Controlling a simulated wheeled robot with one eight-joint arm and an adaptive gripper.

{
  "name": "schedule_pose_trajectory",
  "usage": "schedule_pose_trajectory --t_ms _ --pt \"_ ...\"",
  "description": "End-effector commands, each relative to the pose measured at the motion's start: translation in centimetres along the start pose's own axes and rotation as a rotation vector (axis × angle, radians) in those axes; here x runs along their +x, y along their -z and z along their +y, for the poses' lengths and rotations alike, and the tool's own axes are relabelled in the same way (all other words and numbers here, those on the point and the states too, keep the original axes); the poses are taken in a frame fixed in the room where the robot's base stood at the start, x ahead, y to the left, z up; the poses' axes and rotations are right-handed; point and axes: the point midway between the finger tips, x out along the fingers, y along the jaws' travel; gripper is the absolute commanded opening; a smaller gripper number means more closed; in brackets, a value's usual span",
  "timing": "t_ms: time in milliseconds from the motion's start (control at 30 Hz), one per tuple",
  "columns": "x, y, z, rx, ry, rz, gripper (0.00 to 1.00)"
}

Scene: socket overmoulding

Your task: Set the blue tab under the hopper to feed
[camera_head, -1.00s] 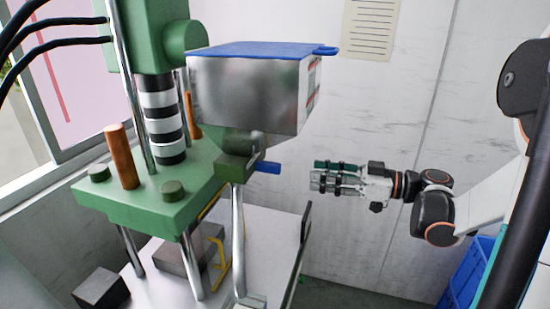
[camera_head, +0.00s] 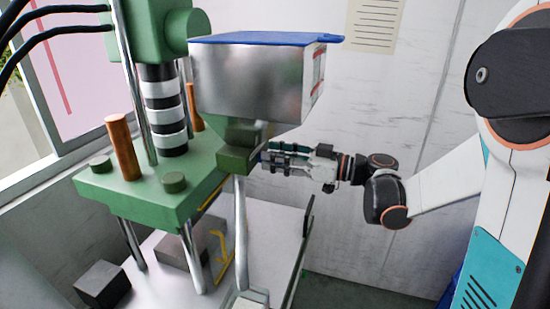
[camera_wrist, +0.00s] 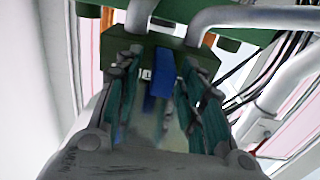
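The blue tab (camera_wrist: 163,72) sticks out from a dark green block under the hopper, and in the wrist view it lies between the fingers of my gripper (camera_wrist: 160,88). The fingers stand apart on both sides of it, with a gap to the tab. In the head view my gripper (camera_head: 270,156) is just right of the green block (camera_head: 238,152), and its fingers mostly hide the tab. The hopper (camera_head: 250,82) is a metal box with a blue lid, above my gripper. A small label with markings (camera_wrist: 145,73) shows beside the tab, too blurred to read fully.
The green press (camera_head: 150,195) with steel columns and an orange post (camera_head: 122,148) stands at the left. A steel column (camera_head: 240,235) stands below the block. A thin dark upright plate (camera_head: 307,215) stands at the table's right edge. The wall side is clear.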

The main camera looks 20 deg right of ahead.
Motion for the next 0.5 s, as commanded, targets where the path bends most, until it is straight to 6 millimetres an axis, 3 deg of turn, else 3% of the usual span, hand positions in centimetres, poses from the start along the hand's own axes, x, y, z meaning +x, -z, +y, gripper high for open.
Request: schedule_pose_trajectory --t_ms 367,500 --pt "0.54 0.02 0.0 0.0 0.0 0.0 0.37" --pt "0.53 0.02 0.0 0.0 0.0 0.0 0.05"
